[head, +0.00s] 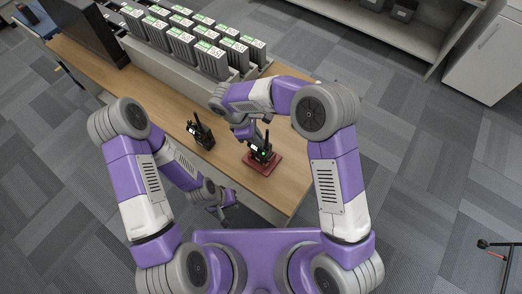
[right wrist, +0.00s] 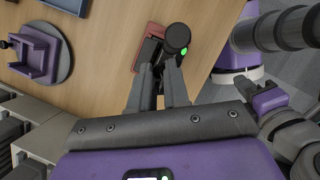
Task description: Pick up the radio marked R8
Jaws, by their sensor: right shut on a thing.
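In the head view a black radio (head: 261,150) with a green light stands over a dark red pad (head: 262,166) near the table's front right edge. My right gripper (head: 248,133) reaches it from behind and is shut on it. In the right wrist view the fingers (right wrist: 160,80) close around the radio (right wrist: 177,37), with the red pad (right wrist: 150,38) behind; I cannot tell if they touch. A second black radio (head: 201,133) stands to the left on the table. No R8 marking is readable. My left gripper (head: 224,208) hangs low by the front edge; its fingers are too small to judge.
Rows of grey units with green-topped labels (head: 210,60) stand along the table's back. A dark panel (head: 85,30) is at the far left. The wooden tabletop (head: 165,102) is bare left of the second radio. A purple piece on a round grey base shows in the wrist view (right wrist: 35,55).

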